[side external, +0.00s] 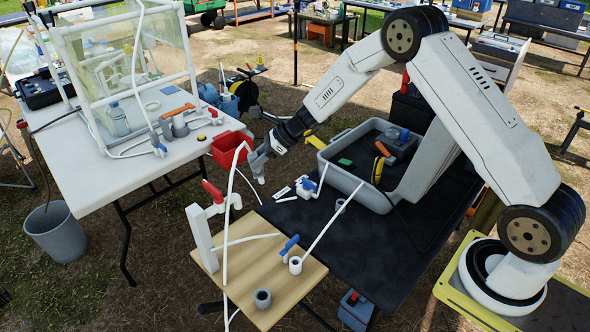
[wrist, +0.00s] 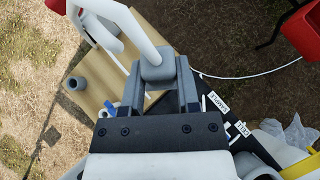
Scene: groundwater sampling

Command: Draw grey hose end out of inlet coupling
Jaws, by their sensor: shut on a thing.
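My gripper (wrist: 158,78) is shut on a grey hose end (wrist: 157,64), a block-like fitting with a white hose (wrist: 138,32) rising from it toward the upper left. In the side view my gripper (side external: 262,157) holds it in the air between the white table and the wooden board, above and behind the red-handled valve (side external: 213,190). The white hose (side external: 229,200) arches up and hangs down past the board. A grey collar (side external: 263,297) stands at the board's front, its top open and empty. I cannot tell which fitting is the inlet coupling.
A grey tub (side external: 345,183) stands right of my gripper. A red bin (side external: 229,146) is close on its left.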

